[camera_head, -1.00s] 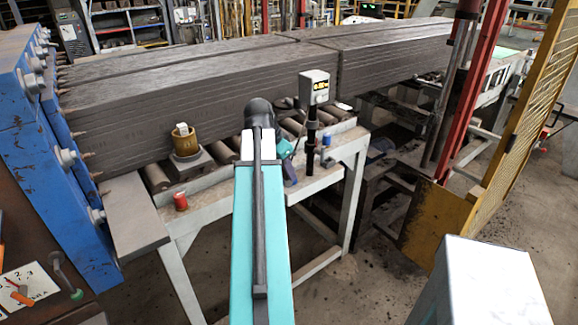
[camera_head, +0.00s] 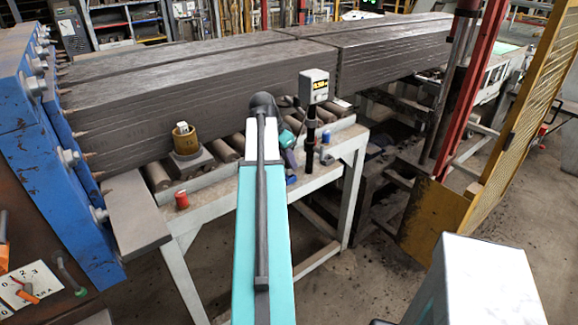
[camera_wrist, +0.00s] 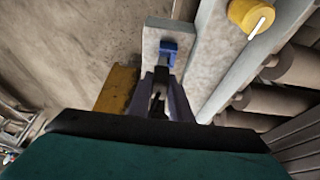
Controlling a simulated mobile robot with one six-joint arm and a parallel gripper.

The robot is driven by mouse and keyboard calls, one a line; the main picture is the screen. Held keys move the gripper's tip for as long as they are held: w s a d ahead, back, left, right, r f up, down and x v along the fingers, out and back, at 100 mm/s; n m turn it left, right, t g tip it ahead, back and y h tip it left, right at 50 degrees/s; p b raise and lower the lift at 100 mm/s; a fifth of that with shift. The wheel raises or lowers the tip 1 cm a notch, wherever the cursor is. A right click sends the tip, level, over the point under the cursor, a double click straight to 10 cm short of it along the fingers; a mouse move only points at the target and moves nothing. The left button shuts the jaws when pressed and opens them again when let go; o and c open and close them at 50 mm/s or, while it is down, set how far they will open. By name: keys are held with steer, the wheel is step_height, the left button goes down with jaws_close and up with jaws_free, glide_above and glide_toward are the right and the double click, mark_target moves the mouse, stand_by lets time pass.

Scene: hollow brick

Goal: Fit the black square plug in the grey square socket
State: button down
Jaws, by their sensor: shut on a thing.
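My gripper (camera_wrist: 160,92) shows in the wrist view with its two grey-purple fingers close together. A small dark piece (camera_wrist: 157,103), which looks like the black square plug, is between them and mostly hidden. In the head view my gripper (camera_head: 290,165) hangs beside the roller table, left of the display post, partly behind my arm. Past the fingertips in the wrist view is a blue fitting (camera_wrist: 168,50) on a grey plate (camera_wrist: 152,40). I cannot make out the grey square socket for certain in either view.
Long dark bricks (camera_head: 200,100) lie behind. A yellow mesh guard (camera_head: 525,110) stands at the right.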

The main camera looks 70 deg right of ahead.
steer(key=shift+w+d, duration=0.1)
steer(key=shift+d, duration=0.4)
steer(key=shift+d+f+p, duration=0.1)
steer(key=shift+f+p, duration=0.1)
steer(key=shift+p, duration=0.15)
steer(key=shift+f+p, duration=0.8)
steer(key=shift+f, duration=0.6)
steer(key=c, duration=1.6)
jaws_free()
steer(key=shift+f, duration=0.1)
